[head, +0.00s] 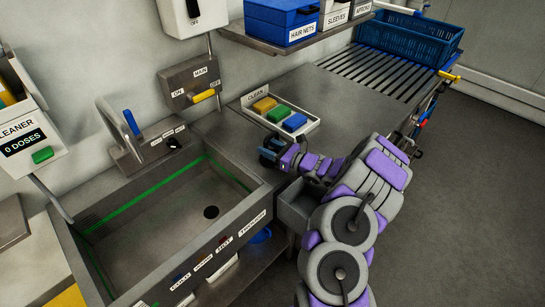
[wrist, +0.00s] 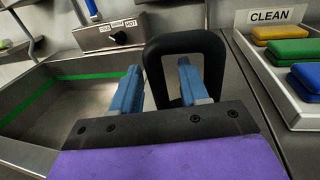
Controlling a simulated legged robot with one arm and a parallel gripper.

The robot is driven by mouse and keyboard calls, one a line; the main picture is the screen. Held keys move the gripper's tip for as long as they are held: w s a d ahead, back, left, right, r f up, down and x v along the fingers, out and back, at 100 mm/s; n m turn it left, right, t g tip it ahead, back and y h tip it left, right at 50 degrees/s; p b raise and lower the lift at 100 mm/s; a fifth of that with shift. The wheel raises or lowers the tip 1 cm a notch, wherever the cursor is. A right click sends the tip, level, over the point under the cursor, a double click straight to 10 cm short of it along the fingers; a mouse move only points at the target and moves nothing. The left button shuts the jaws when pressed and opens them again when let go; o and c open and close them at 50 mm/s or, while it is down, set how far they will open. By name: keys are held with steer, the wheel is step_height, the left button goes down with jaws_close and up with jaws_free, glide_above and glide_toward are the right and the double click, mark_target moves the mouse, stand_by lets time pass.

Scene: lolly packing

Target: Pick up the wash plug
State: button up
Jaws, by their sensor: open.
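The wash plug (wrist: 214,45) appears to be the black loop-shaped handle standing upright on the counter in the wrist view. My gripper (wrist: 158,68) is open, with its two blue fingers on either side of the loop's left post. The right finger shows against the loop's opening. I cannot tell whether either finger touches it. The plug's lower part is hidden behind my gripper. In the head view, my gripper (head: 268,155) is low over the counter between the sink and the clean tray, and the plug is too small and dark there to separate from it.
The steel sink (head: 150,225) with a round drain hole (head: 211,212) is to the left. A clean tray (head: 312,126) with yellow, green and blue blocks is close on the right. A shelf (head: 290,38) with boxes hangs above. A blue crate (head: 410,38) stands at the far end.

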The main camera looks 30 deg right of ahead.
steer(key=shift+w+a+r, duration=0.1)
steer(key=shift+w+a, duration=0.15)
steer(key=shift+a, duration=0.2)
steer(key=shift+d, duration=0.15)
jaws_close()
